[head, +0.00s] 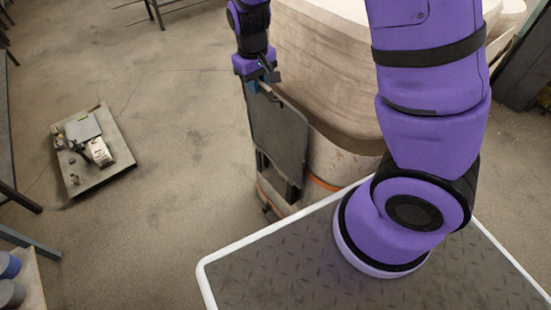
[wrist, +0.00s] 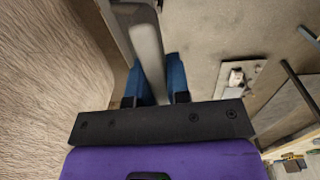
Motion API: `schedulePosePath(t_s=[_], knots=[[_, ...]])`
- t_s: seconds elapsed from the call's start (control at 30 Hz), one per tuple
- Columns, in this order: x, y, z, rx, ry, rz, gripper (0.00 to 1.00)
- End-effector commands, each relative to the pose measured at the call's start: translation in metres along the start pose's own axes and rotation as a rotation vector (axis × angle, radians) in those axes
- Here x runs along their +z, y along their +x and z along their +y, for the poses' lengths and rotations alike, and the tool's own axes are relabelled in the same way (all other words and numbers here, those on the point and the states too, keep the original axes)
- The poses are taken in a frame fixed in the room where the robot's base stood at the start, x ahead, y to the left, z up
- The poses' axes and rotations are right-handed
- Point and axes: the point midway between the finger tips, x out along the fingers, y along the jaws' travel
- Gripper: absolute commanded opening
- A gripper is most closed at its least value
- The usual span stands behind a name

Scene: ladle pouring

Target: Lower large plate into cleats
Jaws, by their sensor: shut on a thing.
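A large dark flat plate (head: 279,137) hangs upright beside the big pale rounded vessel (head: 325,70) in the head view. My gripper (head: 262,86) is above it, with its fingers at the plate's top edge. In the wrist view, the two blue fingers of my gripper (wrist: 157,85) are shut on a grey bar-like part of the plate (wrist: 148,50). Dark upright pieces (head: 294,191) show below the plate, low on the vessel's side; they may be the cleats. I cannot tell whether the plate touches them.
My arm and a deck with a white rim (head: 228,253) fill the right foreground. A low pallet (head: 118,150) with a smaller grey plate (head: 83,128) and other items lies on the floor at left. The floor between is clear.

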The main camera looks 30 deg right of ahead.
Motion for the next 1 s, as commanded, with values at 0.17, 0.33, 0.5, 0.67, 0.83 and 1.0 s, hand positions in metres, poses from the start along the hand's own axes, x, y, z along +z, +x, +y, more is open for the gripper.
schedulePosePath(t_s=[0.17,0.33,0.5,0.67,0.83,1.0], knots=[[-0.001,-0.014,0.001,-0.001,0.0,0.004,0.0],[-0.001,-0.025,0.002,-0.001,0.0,0.005,0.0],[-0.002,-0.037,0.002,-0.001,0.0,0.006,0.0],[-0.002,-0.048,0.003,-0.001,0.0,0.006,0.0],[-0.001,-0.054,0.003,0.0,-0.001,0.004,0.0],[-0.001,-0.054,0.004,0.0,0.0,0.003,0.0]])
